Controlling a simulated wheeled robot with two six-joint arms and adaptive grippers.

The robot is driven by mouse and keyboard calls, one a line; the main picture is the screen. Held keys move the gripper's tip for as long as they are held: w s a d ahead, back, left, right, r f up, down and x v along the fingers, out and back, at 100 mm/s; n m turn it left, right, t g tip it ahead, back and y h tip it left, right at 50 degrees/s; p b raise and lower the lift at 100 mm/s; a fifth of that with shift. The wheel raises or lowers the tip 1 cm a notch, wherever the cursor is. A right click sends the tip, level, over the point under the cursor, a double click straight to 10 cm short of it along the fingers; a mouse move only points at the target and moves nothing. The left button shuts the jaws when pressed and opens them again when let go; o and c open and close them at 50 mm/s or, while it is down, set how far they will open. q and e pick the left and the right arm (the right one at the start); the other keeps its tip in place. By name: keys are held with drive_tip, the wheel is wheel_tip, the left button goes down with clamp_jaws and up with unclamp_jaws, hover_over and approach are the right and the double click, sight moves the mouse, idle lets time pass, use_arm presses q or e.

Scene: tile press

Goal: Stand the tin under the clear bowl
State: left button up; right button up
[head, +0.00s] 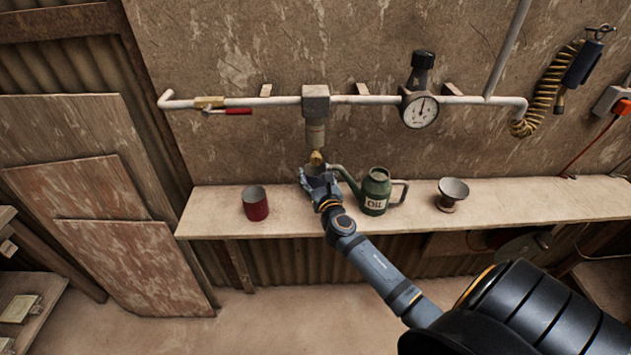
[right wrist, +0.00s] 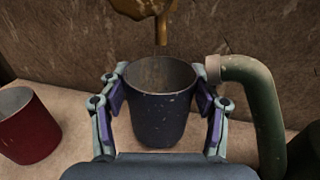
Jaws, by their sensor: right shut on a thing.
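A dark blue tin (right wrist: 160,118) stands upright between the fingers of my right gripper (head: 316,172), which is shut on its sides. The tin's open mouth faces up and looks empty in the right wrist view. The clear bowl (head: 316,132) hangs from a grey block on the wall pipe, with a brass-coloured drain tip (head: 317,157) at its bottom. The tip is just above the tin's mouth, near its back side in the right wrist view. I cannot tell whether the tin's base touches the shelf. My left gripper is not in view.
A red tin (head: 256,205) stands on the shelf (head: 510,201) to the left. A green oil can (head: 375,192) stands close on the right, its spout (right wrist: 235,72) reaching beside the blue tin. A gauge (head: 420,110) hangs on the pipe.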

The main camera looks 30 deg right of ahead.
sight(316, 183)
wheel_tip(316, 183, down, 3)
drive_tip(key=shift+f+b, duration=0.1)
drive_tip(key=shift+b, duration=0.85)
drive_tip(key=shift+f, duration=0.2)
drive_tip(key=shift+f, duration=0.1)
drive_tip(key=o, duration=1.3)
drive_tip(key=shift+c, duration=0.2)
